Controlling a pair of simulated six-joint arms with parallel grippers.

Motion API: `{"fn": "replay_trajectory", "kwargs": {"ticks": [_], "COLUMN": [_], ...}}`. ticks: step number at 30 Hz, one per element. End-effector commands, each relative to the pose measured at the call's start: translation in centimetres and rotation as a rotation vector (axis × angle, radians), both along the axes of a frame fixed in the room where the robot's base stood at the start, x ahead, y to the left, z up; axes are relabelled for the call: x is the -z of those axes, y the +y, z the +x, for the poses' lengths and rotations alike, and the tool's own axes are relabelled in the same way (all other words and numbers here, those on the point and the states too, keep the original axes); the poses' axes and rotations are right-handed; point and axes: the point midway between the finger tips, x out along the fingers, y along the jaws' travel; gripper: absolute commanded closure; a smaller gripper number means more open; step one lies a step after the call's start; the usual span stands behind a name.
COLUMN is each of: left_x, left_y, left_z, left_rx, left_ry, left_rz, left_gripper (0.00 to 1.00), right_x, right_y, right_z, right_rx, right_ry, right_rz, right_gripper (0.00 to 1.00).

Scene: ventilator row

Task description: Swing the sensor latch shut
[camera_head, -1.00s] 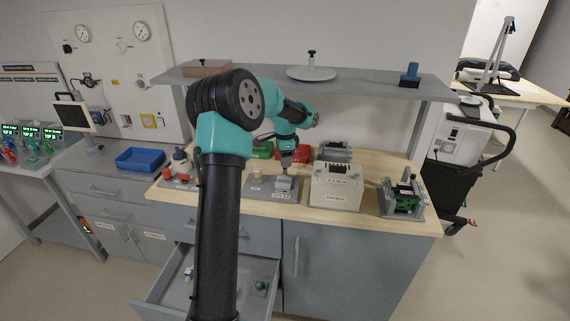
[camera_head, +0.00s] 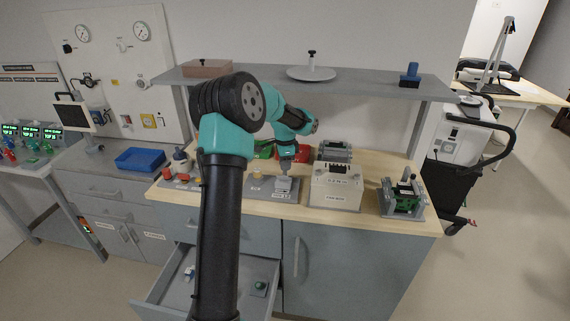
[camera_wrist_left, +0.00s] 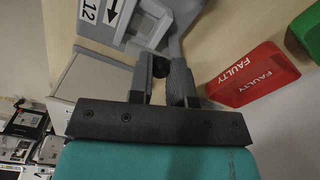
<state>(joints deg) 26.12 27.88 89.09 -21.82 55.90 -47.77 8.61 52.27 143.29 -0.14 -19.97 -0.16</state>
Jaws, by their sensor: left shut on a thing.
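The sensor unit (camera_head: 283,184) is a small light-grey housing on a grey base plate (camera_head: 262,190) on the wooden bench top. In the left wrist view its pale housing (camera_wrist_left: 150,20) shows at the top, beside a label with an arrow and "12". My left gripper (camera_head: 286,171) points down at the unit from above. In the wrist view its fingers (camera_wrist_left: 162,82) are close together on a small dark part at the unit's edge, which I take to be the latch. The fingers hide most of that part, so its angle cannot be told. My right gripper is not in view.
A red "FAULTY" bin (camera_wrist_left: 253,75) and a green bin (camera_wrist_left: 309,32) lie close to the gripper. A cream toolbox-like case (camera_head: 336,187) stands right of the unit, with a green-and-grey fixture (camera_head: 403,200) beyond. A shelf (camera_head: 345,84) spans above. A drawer (camera_head: 215,288) is open below.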

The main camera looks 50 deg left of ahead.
Motion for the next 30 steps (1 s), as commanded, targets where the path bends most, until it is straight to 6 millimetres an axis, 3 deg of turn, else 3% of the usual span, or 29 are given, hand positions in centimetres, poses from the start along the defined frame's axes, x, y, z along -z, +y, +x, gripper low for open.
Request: {"fn": "replay_trajectory", "kwargs": {"ticks": [18,19,27,30], "left_x": [-0.03,-0.03,-0.02,-0.02], "left_y": [0.14,0.14,0.14,0.14], "left_z": [-0.1,-0.1,-0.1,-0.1], "left_rx": [0.082,0.082,0.081,0.081], "left_ry": [0.0,0.0,0.0,0.0], "left_rz": [0.0,0.0,0.0,0.0], "left_gripper": [1.0,0.81,0.56,0.56], "right_x": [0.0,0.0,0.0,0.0], "right_y": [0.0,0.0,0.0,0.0], "right_z": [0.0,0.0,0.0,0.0], "right_rx": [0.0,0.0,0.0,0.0], "right_ry": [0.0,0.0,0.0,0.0], "right_rz": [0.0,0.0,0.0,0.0], "right_gripper": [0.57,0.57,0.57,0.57]}}
